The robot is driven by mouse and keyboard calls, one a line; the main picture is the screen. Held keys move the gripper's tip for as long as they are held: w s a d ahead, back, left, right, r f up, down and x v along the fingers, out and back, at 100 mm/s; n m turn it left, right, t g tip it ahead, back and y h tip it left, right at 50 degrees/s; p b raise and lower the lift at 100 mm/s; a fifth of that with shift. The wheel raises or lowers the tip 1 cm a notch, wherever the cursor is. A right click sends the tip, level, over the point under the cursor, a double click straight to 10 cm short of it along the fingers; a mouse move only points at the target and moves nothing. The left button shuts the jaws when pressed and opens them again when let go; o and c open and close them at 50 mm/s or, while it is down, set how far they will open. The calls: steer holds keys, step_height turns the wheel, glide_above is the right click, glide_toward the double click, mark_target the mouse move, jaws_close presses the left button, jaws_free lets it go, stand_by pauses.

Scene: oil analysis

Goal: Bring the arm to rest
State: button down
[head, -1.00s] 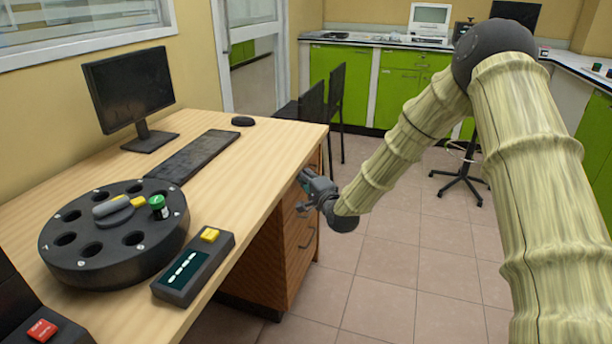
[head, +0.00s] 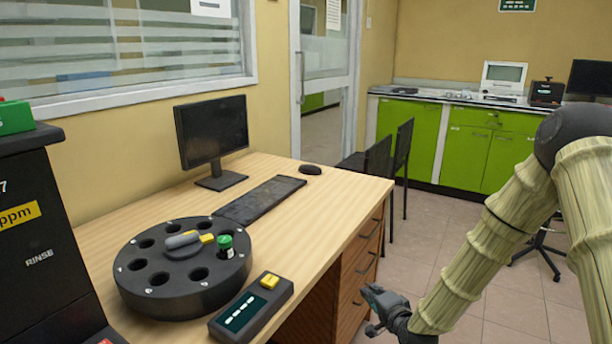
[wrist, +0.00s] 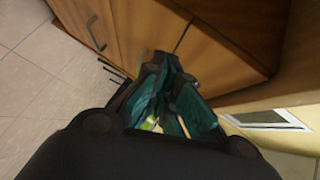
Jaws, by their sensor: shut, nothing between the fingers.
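My arm reaches in from the right side of the head view and bends down to my gripper (head: 374,308). The gripper is in front of the desk's drawers, below the level of the desk top, and appears clear of them. In the wrist view my gripper (wrist: 168,62) is shut, with its dark teal fingers drawn together and nothing held. The drawer front (wrist: 140,28) is beyond the fingers there.
The wooden desk (head: 335,200) carries a round black carousel (head: 165,300) with a green-capped vial (head: 225,246), a small control box (head: 250,310), a keyboard (head: 262,198) and a monitor (head: 212,130). Black chairs (head: 402,150) stand beyond. Tiled floor (head: 440,240) is open right of the desk.

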steer(key=s+a+f+n+g+h, duration=0.15)
steer(key=s+f+n+g, duration=0.55)
steer(key=s+f, duration=1.4)
steer(key=s+d+f+n+g+h, duration=0.1)
steer(key=s+f+n+g, duration=0.25)
steer(key=s, duration=0.95)
steer(key=s+d+f+n+g+h, duration=0.15)
steer(key=s+g, duration=0.25)
steer(key=s, duration=0.9)
step_height(320, 180, up, 25)
steer(key=p, duration=2.6)
steer(key=shift+y, duration=0.4)
steer(key=shift+a+r, duration=0.1)
